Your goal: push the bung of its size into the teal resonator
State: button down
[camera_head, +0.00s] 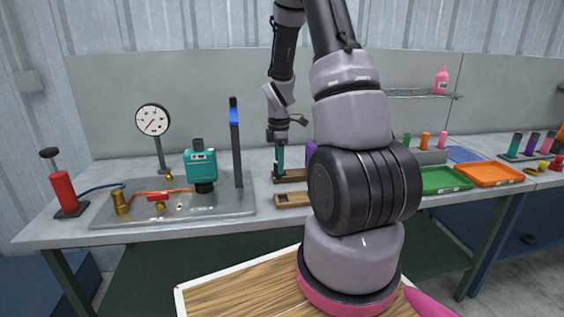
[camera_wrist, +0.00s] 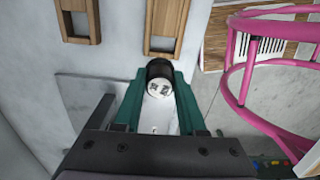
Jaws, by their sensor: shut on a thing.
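The teal resonator (camera_head: 201,166) stands on the metal plate at the left in the head view, with a dark neck on top and a dark fitting below. My gripper (camera_head: 280,158) is right of it, pointing down near a wooden block. In the wrist view my gripper (camera_wrist: 160,88) is shut, its teal fingers on either side of a short round plug (camera_wrist: 159,82), which looks like a bung. The plug has a dark side and a pale end face with dark marks. The plug cannot be made out in the head view.
Two slotted wooden blocks (camera_head: 292,199) lie on the bench by my gripper. A blue-topped post (camera_head: 235,145) stands between my gripper and the resonator. A gauge (camera_head: 153,121) and a red pump (camera_head: 63,190) are farther left. Green (camera_head: 444,180) and orange trays (camera_head: 490,174) are at right.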

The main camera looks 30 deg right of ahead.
jog(key=w+a+f+m, duration=0.1)
jog(key=a+m, duration=0.3)
jog(key=m, duration=0.3)
jog(key=w+a+f+m, duration=0.2)
jog(key=a+m, duration=0.2)
jog(key=m, duration=0.4)
jog(key=shift+w+a+f, duration=0.25)
jog(key=shift+a+f, duration=0.05)
